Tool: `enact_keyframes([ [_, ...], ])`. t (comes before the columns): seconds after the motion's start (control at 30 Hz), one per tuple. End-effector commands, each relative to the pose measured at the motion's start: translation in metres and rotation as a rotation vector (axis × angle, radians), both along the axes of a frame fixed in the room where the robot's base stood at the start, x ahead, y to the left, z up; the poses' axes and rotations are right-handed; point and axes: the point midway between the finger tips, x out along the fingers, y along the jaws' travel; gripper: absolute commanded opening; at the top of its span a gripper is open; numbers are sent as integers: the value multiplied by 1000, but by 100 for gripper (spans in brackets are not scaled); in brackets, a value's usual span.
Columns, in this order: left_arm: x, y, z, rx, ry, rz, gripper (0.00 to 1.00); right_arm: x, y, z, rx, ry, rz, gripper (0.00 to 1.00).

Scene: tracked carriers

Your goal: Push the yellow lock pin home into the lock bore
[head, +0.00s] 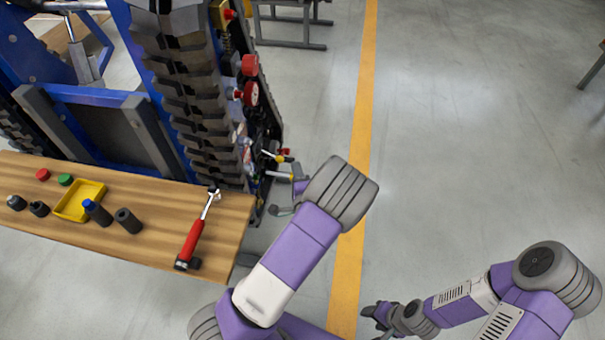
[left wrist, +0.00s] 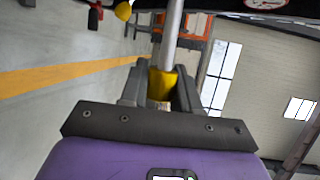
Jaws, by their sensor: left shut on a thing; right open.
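The yellow lock pin shows in the left wrist view as a yellow grip (left wrist: 162,84) with a grey metal shank running up from it. My left gripper (left wrist: 160,88) has its two fingers on either side of the yellow grip and is shut on it. In the head view the pin (head: 284,175) is a small yellow and grey piece beside the machine's side, and my left gripper (head: 290,177) is mostly hidden behind my own wrist. I cannot make out the lock bore or how far the shank is in it. My right gripper (head: 373,313) is open and empty, low over the floor.
The blue tracked machine (head: 185,90) stands at upper left, with red knobs (head: 250,92) and a yellow-tipped lever (head: 281,158) near the pin. A wooden bench (head: 150,245) holds a red-handled tool (head: 192,240), a yellow tray (head: 72,212) and small parts.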

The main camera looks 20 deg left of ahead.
Motion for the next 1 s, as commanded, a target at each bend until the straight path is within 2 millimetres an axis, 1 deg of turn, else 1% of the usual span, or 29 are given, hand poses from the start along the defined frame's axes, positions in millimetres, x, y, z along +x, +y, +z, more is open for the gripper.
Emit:
enact_keyframes([
  [0.03, -2, 6, 0, 1, 0, 4, 0, 0, 0, 0, 0, 0, 0, 53],
  [0.2, -5, 21, 0, -1, -1, 2, 0, 0, 0, 1, 0, 0, 0, 53],
  [0.4, -8, 32, 0, -1, -2, 1, 0, 0, 0, 1, 0, 1, 0, 53],
  [0.6, -9, 35, 0, -1, -1, 0, 0, 0, 0, 1, 0, 0, 0, 53],
  [1.0, -9, 35, 0, -1, -1, 0, 0, 0, 0, 1, 0, 0, 0, 53],
])
